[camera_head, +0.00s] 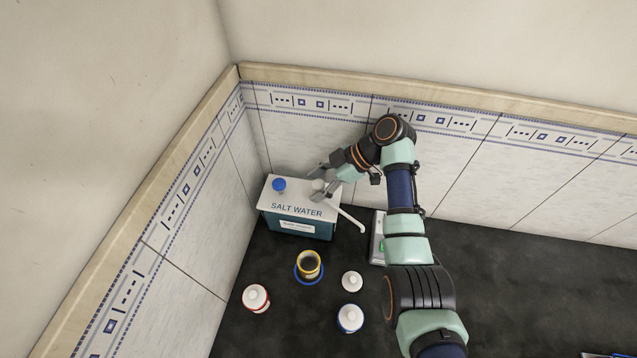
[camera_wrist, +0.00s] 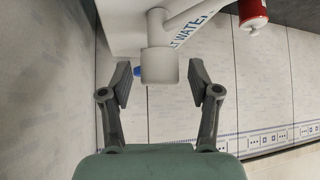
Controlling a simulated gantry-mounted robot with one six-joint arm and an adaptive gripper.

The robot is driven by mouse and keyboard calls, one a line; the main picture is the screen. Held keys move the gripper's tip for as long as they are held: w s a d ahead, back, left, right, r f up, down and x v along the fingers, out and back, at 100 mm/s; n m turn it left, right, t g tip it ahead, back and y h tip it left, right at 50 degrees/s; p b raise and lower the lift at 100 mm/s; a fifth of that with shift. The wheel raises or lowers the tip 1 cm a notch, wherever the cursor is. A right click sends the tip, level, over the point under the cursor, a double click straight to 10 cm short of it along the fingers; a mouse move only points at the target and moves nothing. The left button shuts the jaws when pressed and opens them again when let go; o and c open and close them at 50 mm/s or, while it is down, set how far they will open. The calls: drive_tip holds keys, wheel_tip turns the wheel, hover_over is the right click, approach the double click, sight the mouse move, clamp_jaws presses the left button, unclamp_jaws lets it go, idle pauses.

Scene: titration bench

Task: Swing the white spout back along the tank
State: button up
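The tank (camera_head: 297,212), white on top with "SALT WATER" lettering and a teal front, stands in the bench corner. Its white spout (camera_head: 352,219) sticks out past the tank's right front corner, toward the bench. In the wrist view the spout arm (camera_wrist: 190,14) runs up and right from a pale blocky knob (camera_wrist: 159,66). My gripper (camera_head: 316,183) is over the tank's top. In the wrist view its two fingers (camera_wrist: 160,82) stand on either side of the knob, with a narrow gap on each side. It is open and holds nothing.
A blue cap (camera_head: 279,185) is on the tank's top left. In front stand a yellow-rimmed dark cup (camera_head: 309,264), a red-banded bottle (camera_head: 256,298), a blue-banded bottle (camera_head: 350,318) and a white lid (camera_head: 352,281). A grey device (camera_head: 377,238) sits right of the spout. Tiled walls are close behind.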

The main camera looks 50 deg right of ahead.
drive_tip(key=shift+r, duration=0.1)
wheel_tip(320, 180, up, 10)
drive_tip(key=shift+f, duration=0.1)
idle(0.3)
